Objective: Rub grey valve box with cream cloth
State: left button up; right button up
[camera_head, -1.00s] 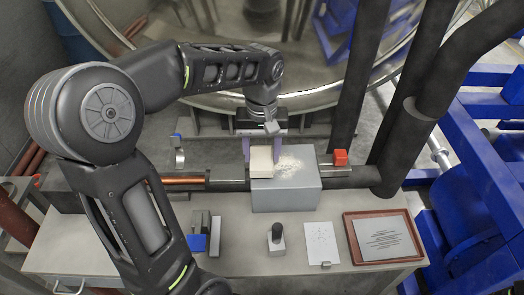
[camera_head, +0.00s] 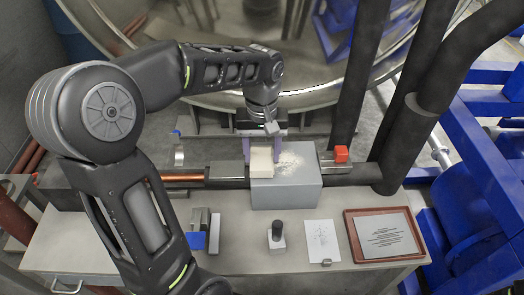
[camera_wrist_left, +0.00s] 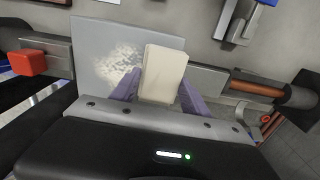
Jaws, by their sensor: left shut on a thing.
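The grey valve box (camera_head: 286,190) sits in the pipe line at the back of the bench. A pale speckled patch (camera_head: 290,161) covers part of its top; the patch also shows in the left wrist view (camera_wrist_left: 119,63). My left gripper (camera_head: 262,158) is shut on the cream cloth (camera_head: 261,162), a thick block-like pad, which also shows between the purple fingers in the left wrist view (camera_wrist_left: 164,75). The cloth is at the left part of the box top, beside the patch. Whether it touches the surface is hard to tell. My right gripper is not in view.
A red-capped fitting (camera_head: 341,155) stands right of the box. A blue-and-grey tool (camera_head: 200,229), a small block with a dark knob (camera_head: 277,238), a paper sheet (camera_head: 321,240) and a red-framed plate (camera_head: 383,234) lie in front. Dark pipes (camera_head: 415,105) rise at right.

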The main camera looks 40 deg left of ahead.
pick_arm(q)
jog(key=shift+f, duration=0.35)
jog(key=shift+w+d+r, duration=0.1)
jog(key=shift+w+d, duration=0.5)
jog(key=shift+d, duration=0.2)
jog(key=shift+w+d+r, duration=0.1)
jog(key=shift+w+d, duration=0.5)
jog(key=shift+d, duration=0.15)
jog(key=shift+d, duration=0.1)
jog(key=shift+w+d+f, duration=0.2)
jog(key=shift+w+d, duration=1)
jog(key=shift+d, duration=0.3)
jog(key=shift+d, duration=0.1)
